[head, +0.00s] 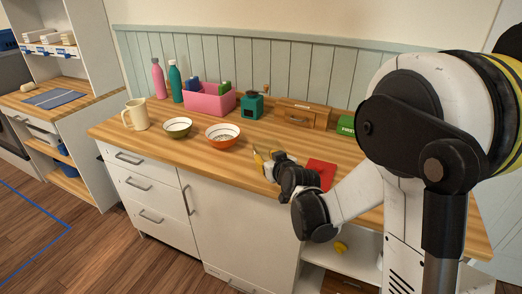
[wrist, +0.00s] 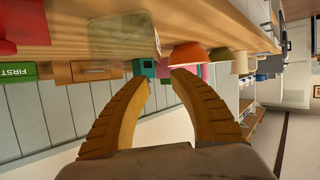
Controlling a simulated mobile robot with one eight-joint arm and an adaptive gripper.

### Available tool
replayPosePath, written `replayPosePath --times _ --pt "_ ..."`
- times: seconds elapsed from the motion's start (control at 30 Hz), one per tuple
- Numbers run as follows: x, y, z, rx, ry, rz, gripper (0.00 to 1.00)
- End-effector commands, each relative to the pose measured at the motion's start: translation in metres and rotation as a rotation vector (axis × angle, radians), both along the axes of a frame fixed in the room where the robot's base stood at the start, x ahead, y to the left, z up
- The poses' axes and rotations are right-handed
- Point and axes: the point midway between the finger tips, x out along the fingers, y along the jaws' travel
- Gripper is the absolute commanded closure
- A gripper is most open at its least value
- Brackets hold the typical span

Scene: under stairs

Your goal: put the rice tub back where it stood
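A clear, see-through box-shaped tub (wrist: 122,36), probably the rice tub, shows in the wrist view against the wooden counter. Its contents cannot be made out. I cannot pick it out in the head view. My gripper (head: 263,157) is low over the counter in the head view, to the right of the orange bowl. In the wrist view my gripper (wrist: 161,78) has its two yellow-brown fingers apart, with nothing visibly held between them. The tub lies beyond the fingertips, outside the grip; whether they touch cannot be told.
The counter (head: 203,157) holds an orange bowl (head: 222,142), green bowl (head: 177,130), mug (head: 136,114), pink bin (head: 210,104), teal grinder (head: 252,107), wooden box (head: 301,116), green FIRST box (head: 346,126) and red item (head: 322,172). Bare counter lies before the bowls.

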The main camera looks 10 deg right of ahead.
Motion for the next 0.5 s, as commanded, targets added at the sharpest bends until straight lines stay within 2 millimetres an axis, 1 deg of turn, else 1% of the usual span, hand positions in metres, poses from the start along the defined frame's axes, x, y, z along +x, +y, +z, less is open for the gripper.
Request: replayPosePath --times 0.03,0.1,0.27,0.37,0.47,0.5 --pt "-0.010 -0.001 0.006 0.001 0.000 0.000 0.73" --pt "-0.020 -0.002 0.010 0.002 0.000 -0.001 0.73" --pt "-0.035 -0.004 0.015 0.001 0.002 0.000 0.73" --pt "-0.046 -0.003 0.022 0.005 0.024 0.001 0.73" --pt "-0.068 -0.001 0.035 0.012 0.080 0.004 0.73" --pt "-0.080 0.000 0.042 0.014 0.111 0.003 0.73"
